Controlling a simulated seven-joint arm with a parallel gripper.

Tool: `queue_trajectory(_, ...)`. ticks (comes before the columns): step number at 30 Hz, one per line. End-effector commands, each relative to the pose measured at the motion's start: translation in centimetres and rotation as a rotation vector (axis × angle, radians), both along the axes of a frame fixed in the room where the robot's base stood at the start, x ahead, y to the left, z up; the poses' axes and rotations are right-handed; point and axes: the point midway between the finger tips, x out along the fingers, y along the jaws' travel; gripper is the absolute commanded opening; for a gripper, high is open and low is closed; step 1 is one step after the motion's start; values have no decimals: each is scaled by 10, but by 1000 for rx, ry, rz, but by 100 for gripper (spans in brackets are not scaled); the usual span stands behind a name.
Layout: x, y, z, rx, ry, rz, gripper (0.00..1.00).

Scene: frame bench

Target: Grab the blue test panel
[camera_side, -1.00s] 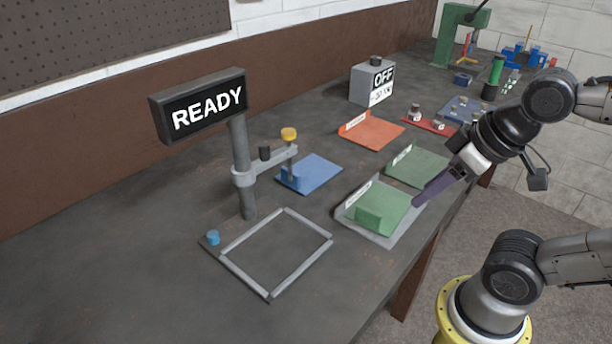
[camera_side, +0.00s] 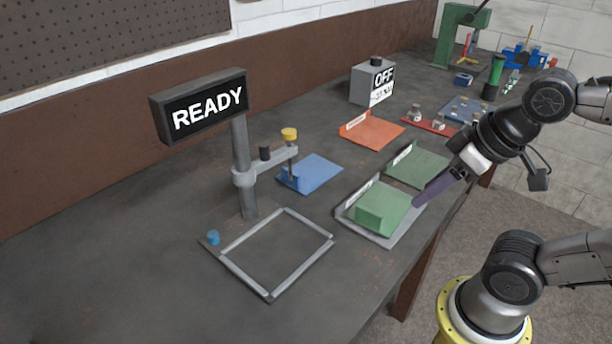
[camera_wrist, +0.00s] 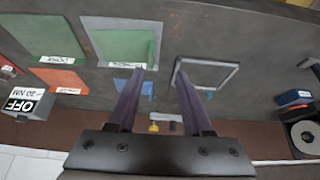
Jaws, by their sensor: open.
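The blue test panel (camera_side: 316,171) lies flat on the bench beside the grey post, with a small raised blue block at its near left corner. The post's arm with a yellow knob reaches over its left end. In the wrist view the blue panel (camera_wrist: 122,84) shows as a small patch around the left finger, which hides part of it. My gripper (camera_side: 418,202) is open and empty, its purple fingers at the right side of the green panel's tray. In the wrist view my gripper (camera_wrist: 160,76) shows both fingers spread apart.
A green panel (camera_side: 385,208) sits in a grey tray between my gripper and the blue panel. Another green panel (camera_side: 418,167) and an orange panel (camera_side: 372,130) lie farther back. An empty square frame (camera_side: 233,263) is at the front. A sign reading READY (camera_side: 206,105) stands on the post.

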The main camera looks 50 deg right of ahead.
Motion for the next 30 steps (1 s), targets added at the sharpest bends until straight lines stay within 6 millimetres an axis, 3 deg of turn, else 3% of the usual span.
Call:
queue_trajectory(4, 0, 0, 0, 0, 0, 0, 50)
queue_trajectory(12, 0, 0, 0, 0, 0, 0, 99)
queue_trajectory(20, 0, 0, 0, 3, 0, -5, 100)
queue_trajectory(25, -5, 2, -1, 61, 26, -103, 100)
queue_trajectory(30, 10, 11, 39, 221, 33, -316, 100)
